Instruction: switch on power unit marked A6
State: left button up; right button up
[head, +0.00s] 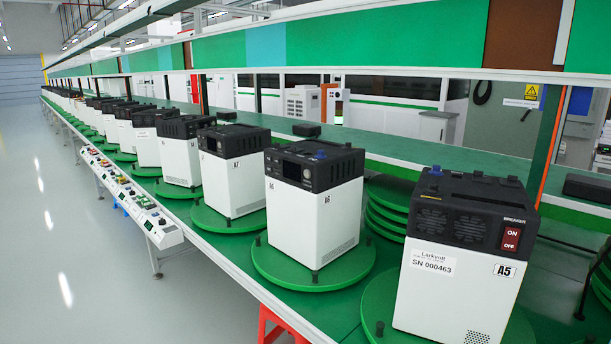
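Several white power units with black tops stand on round green turntables along the line. The nearest unit (452,262), at the right, is marked A5 on a label (504,270). A red breaker switch (511,239) with ON and OFF shows on its black upper part. The second unit (312,205) stands to its left on its own turntable (315,277). Its small label (327,199) seems to end in 6, but I cannot read it surely. No red breaker shows on its visible faces. The third unit (233,175) stands farther left. Neither of my grippers is in view.
A stack of green discs (387,213) lies behind, between the two nearest units. A long panel (125,192) with small controls runs along the bench's left edge. The grey floor aisle (70,260) at the left is clear. A green overhead board (360,42) spans the line.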

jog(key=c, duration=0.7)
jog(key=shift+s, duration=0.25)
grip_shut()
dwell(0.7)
